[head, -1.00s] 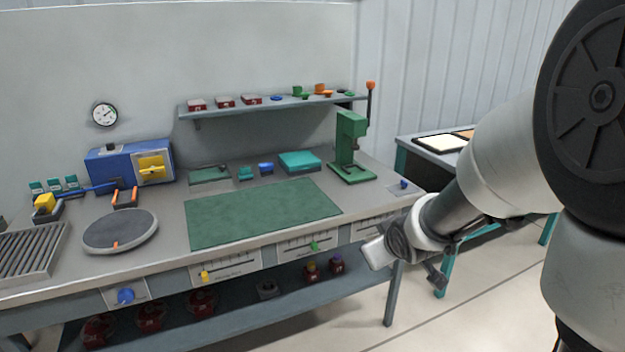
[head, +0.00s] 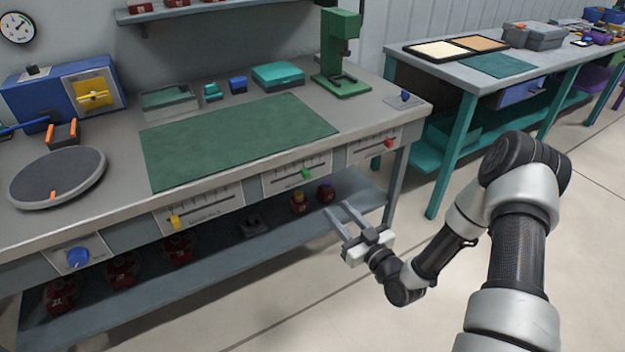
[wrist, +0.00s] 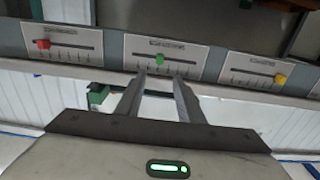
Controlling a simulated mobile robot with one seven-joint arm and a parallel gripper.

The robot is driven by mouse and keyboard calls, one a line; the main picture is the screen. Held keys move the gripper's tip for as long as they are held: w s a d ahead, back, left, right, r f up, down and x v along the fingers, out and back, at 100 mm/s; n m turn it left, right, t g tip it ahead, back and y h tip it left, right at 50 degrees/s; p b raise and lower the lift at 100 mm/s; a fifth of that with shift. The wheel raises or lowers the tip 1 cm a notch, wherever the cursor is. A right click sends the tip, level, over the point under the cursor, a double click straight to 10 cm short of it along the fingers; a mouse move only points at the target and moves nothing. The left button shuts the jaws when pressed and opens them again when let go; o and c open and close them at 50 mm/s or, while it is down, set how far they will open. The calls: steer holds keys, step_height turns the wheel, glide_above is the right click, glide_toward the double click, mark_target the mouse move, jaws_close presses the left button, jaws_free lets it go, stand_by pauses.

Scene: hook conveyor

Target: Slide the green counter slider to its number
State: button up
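The green counter slider (head: 306,173) sits on the slot of the middle scale panel (head: 275,185) on the bench's front edge, near the middle of its slot. In the wrist view the green slider (wrist: 159,59) is upright in line with the gap between my fingers. The panel's print is too small to read. My gripper (head: 339,208) is open and empty, in front of and below the panel, apart from the slider. Its two fingers point at the bench front; the wrist view shows them spread too (wrist: 160,76).
A yellow slider (head: 175,221) and a red slider (head: 389,143) sit on neighbouring panels. A blue knob (head: 78,257) is further left. The lower shelf (head: 225,262) holds several dark red items. A green mat (head: 235,138) lies on the bench top. Floor in front is free.

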mark_target(308, 177)
steer(key=b+x, duration=0.1)
steer(key=x, duration=1.5)
steer(key=shift+a+b, duration=0.1)
steer(key=shift+b, duration=0.25)
jaws_close()
